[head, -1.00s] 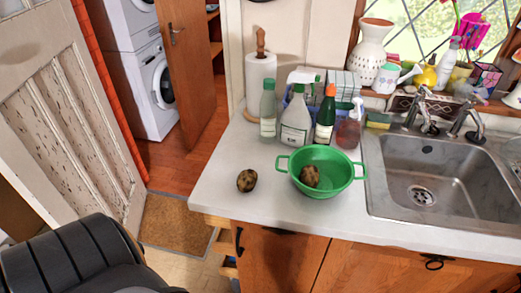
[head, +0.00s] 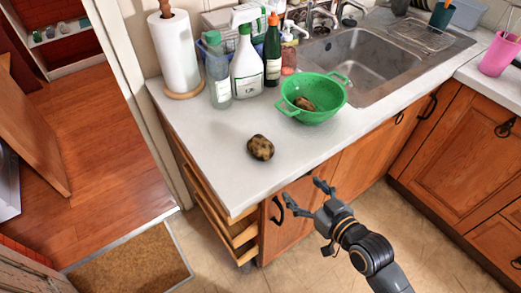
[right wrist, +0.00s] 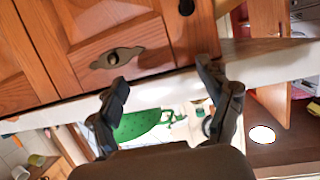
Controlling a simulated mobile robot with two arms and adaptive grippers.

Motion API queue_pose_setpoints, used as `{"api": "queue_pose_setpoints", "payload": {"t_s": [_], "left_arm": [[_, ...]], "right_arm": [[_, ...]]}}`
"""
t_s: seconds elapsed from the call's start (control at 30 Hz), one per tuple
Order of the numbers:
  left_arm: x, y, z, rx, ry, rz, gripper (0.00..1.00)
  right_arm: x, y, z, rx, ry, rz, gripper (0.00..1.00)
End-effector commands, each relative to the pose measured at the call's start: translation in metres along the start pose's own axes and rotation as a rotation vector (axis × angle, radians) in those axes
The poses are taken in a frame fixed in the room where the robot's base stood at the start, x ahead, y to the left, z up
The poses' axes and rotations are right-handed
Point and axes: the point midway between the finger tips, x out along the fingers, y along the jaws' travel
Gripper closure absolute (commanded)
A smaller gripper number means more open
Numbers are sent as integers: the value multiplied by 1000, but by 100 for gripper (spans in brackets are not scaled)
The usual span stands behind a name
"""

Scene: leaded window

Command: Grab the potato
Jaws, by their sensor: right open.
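A brown, dark-blotched potato (head: 261,148) lies on the white counter near its front left corner in the head view. A second potato (head: 304,104) lies inside the green colander (head: 322,113), behind and to the right. My right gripper (head: 305,195) is open and empty, in front of the counter edge, to the right of and nearer than the loose potato. In the right wrist view the open fingers (right wrist: 162,78) show against the cabinet front and counter edge, with part of the green colander (right wrist: 140,124) between them; I make out no potato there. My left gripper is not in view.
Bottles, including a white spray bottle (head: 246,72), and a paper towel roll (head: 174,55) stand at the back. The sink (head: 365,60) is right of the colander. Drawers (head: 235,232) stand partly open below the counter's left end. Counter around the loose potato is clear.

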Motion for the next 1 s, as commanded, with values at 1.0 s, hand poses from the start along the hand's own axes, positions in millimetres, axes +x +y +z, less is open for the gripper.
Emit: {"api": "queue_pose_setpoints", "payload": {"t_s": [1.0], "left_arm": [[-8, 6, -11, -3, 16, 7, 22]], "right_arm": [[69, -48, -98, -41, 161, -97, 22]]}}
